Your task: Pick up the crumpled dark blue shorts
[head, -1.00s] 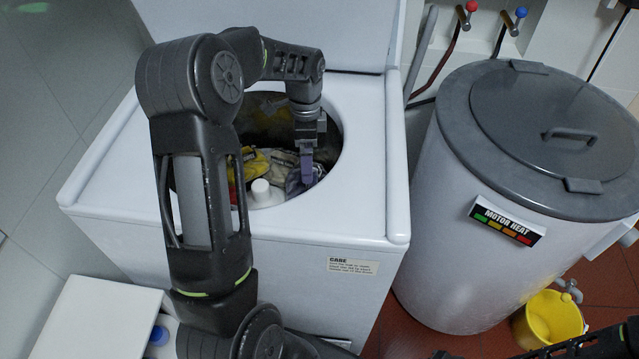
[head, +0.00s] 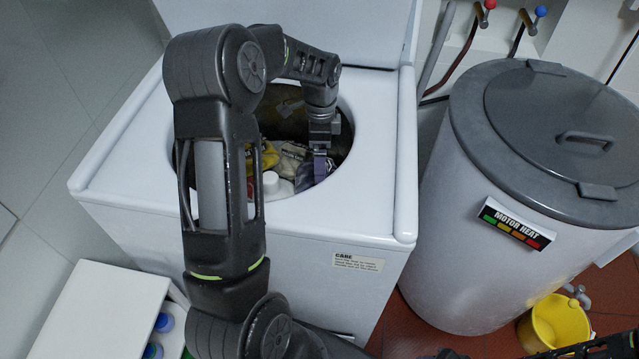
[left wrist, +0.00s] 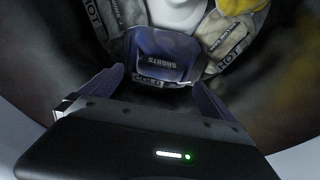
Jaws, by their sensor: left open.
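The crumpled dark blue shorts (left wrist: 165,55), with a SHORTS label and a COLD tag, lie inside the washing machine tub in the left wrist view. In the head view only a dark bluish patch (head: 304,175) of them shows beside my fingers. My left gripper (left wrist: 156,88) is open, its two purple fingers apart on either side of the near end of the shorts. It also shows in the head view (head: 320,168), reaching down through the tub opening. Whether the fingers touch the cloth I cannot tell.
A white agitator post (head: 270,184) stands close beside the shorts. A yellow garment (head: 268,158) and a pale garment with a HOT tag (left wrist: 228,38) lie around it. The washing machine's rim (head: 352,150) surrounds my left wrist. A grey-lidded drum (head: 530,150) stands to the right.

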